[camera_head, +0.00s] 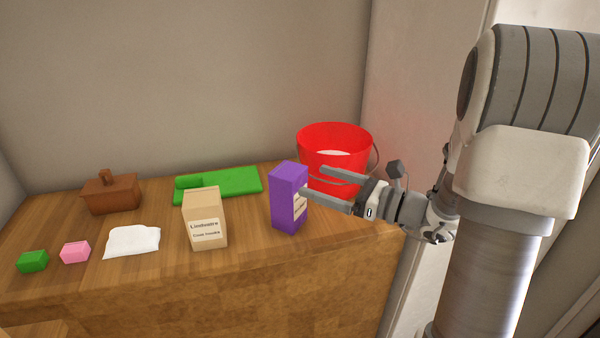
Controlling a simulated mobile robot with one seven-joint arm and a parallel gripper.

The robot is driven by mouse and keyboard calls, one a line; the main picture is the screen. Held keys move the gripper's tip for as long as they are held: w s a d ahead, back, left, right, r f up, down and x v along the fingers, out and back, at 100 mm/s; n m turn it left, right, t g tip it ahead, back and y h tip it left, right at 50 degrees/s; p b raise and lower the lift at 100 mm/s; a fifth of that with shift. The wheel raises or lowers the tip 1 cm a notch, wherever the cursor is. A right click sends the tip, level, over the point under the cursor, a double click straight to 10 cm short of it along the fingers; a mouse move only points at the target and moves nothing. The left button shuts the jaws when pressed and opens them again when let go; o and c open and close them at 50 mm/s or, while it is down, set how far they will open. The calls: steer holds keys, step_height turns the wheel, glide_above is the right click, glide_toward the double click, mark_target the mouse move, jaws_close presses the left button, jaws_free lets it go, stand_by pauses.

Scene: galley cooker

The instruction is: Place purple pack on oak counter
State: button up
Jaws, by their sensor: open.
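The purple pack (286,200) stands upright on the oak counter (160,274), toward its right end. A pale label shows on its right side. My gripper (313,181) reaches in from the right with its two fingers apart. The nearer fingertip is at the pack's right side and covers part of that side and its label. I cannot tell whether either finger touches the pack.
A red bucket (350,139) stands behind my gripper. A tan labelled box (204,207), a green board (235,184), a white cloth (132,242), a brown lidded box (112,195), a pink block (75,252) and a green block (33,261) lie further left. Walls close the back.

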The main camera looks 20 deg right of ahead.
steer(key=v, duration=0.4)
steer(key=shift+a, duration=0.1)
stand_by(0.3)
